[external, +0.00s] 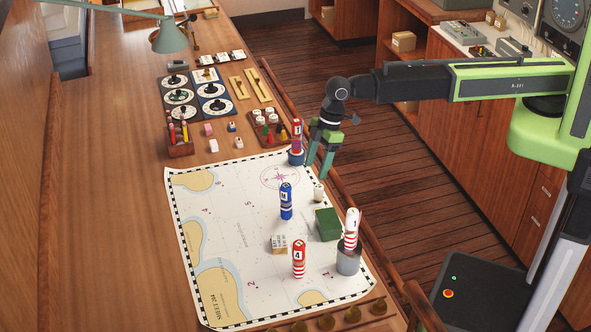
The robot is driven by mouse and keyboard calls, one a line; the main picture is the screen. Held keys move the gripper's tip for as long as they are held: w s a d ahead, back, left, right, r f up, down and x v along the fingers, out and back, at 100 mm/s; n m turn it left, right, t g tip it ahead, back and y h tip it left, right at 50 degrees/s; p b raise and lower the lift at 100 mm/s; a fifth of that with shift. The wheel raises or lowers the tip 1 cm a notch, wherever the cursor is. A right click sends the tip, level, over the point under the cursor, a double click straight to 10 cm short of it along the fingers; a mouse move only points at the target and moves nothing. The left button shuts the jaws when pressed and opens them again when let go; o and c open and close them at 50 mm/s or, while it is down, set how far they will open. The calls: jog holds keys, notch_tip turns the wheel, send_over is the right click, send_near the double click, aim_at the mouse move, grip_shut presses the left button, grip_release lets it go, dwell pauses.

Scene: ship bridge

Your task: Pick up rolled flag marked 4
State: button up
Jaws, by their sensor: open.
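The rolled flag marked 4 (299,260) is red with white bands and stands upright on the chart (235,240), in its lower right part. My gripper (319,168) points down with its jaws open and nothing between them. It is near the chart's upper right edge, well above the flag marked 4 in the picture. It is just right of another red rolled flag (297,133), which stands in a blue cup (296,158). I cannot tell whether they touch.
A blue rolled flag (286,202) stands upright mid-chart. A red-and-white rolled flag (351,222) stands in a grey cup (348,263), right of the flag marked 4. A green box (327,224) and a white block (279,243) are close by. The chart's left part is mostly clear.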

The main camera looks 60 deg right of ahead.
aim_at(299, 244)
jog(key=s+a+r+n+y+p, duration=0.1)
jog(key=s+a+r+n+p, duration=0.2)
jog(key=a, duration=0.7)
jog(key=s+a+r+n+y, duration=0.1)
jog(key=s+a+r, duration=0.3)
jog(key=a, duration=0.7)
jog(key=b+x, duration=0.3)
jog(key=x, duration=0.1)
jog(key=s+d+b+x, duration=0.1)
jog(key=b+x, duration=0.7)
jog(key=shift+s+f, duration=0.3)
jog(key=shift+f, duration=0.4)
jog(key=shift+a+f+h, duration=0.15)
jog(key=shift+h, duration=0.15)
jog(key=shift+f+b, duration=0.4)
jog(key=shift+b, duration=0.3)
jog(key=b+x, duration=0.4)
jog(key=shift+f, duration=0.35)
jog(key=shift+r, duration=0.2)
grip_shut()
